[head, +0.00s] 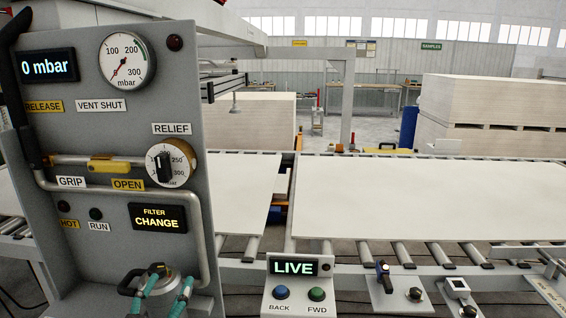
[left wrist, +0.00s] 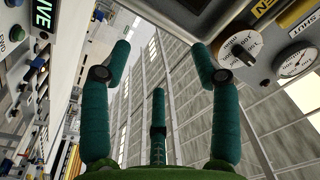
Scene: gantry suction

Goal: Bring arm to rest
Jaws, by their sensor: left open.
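My left gripper (head: 166,288) is low in the head view, in front of the lower part of the grey control panel (head: 110,195). Its teal fingers point up, and a metal filter bowl shows between or behind them; I cannot tell whether they touch it. In the left wrist view the gripper (left wrist: 160,62) has its teal fingers spread, with nothing between them. The RELIEF knob (head: 163,167) is at the panel's right edge and also shows in the left wrist view (left wrist: 239,48). My right gripper is not in view.
The panel reads 0 mbar, and its filter display (head: 157,217) reads CHANGE. A console (head: 293,292) with a LIVE display and BACK and FWD buttons stands right of the gripper. Large pale boards (head: 430,198) lie on the roller conveyor behind. Stacked boards (head: 490,105) stand at the back right.

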